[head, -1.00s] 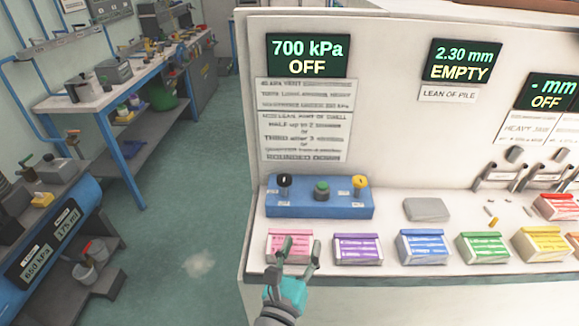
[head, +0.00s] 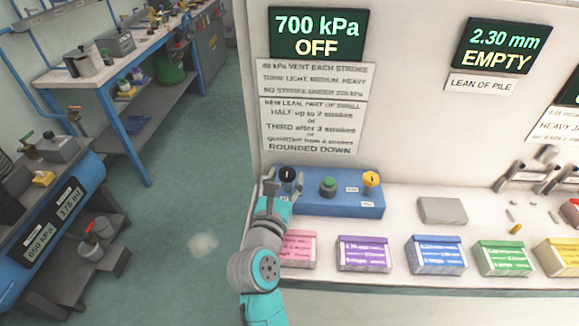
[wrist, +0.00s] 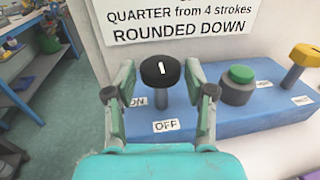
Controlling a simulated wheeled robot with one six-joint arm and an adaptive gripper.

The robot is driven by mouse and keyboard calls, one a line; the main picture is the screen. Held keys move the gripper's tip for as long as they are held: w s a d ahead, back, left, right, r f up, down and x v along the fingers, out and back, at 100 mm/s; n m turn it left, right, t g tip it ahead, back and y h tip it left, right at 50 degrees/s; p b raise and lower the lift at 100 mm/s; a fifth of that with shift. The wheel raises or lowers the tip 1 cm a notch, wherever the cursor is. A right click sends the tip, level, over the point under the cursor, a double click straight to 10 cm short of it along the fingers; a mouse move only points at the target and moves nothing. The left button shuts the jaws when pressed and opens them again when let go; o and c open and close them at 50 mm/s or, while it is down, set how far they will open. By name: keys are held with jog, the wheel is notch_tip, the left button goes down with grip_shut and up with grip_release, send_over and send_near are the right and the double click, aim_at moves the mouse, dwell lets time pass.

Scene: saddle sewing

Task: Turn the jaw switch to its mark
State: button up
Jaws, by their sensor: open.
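The blue control box (head: 338,206) stands on the white bench against the panel. On its left end is a black knob (wrist: 161,70) with a white pointer line on top; it also shows in the head view (head: 287,174). In the wrist view an "OFF" label (wrist: 166,126) lies in front of the knob, and an "ON" label (wrist: 138,101) lies to its left, partly hidden by a finger. My gripper (wrist: 160,95) is open, with one finger on each side of the knob's stem. I cannot tell whether the fingers touch it. The display (head: 318,36) reads 700 kPa, OFF.
A green button (wrist: 238,84) and a yellow knob (wrist: 301,62) stand on the same box to the right. Pink (head: 298,249), purple (head: 363,253) and blue (head: 437,254) boxes line the bench front. A grey block (head: 441,210) lies right of the control box.

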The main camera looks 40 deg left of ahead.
aim_at(289, 168)
jog(key=shift+x, duration=2.1)
jog(key=c, duration=1)
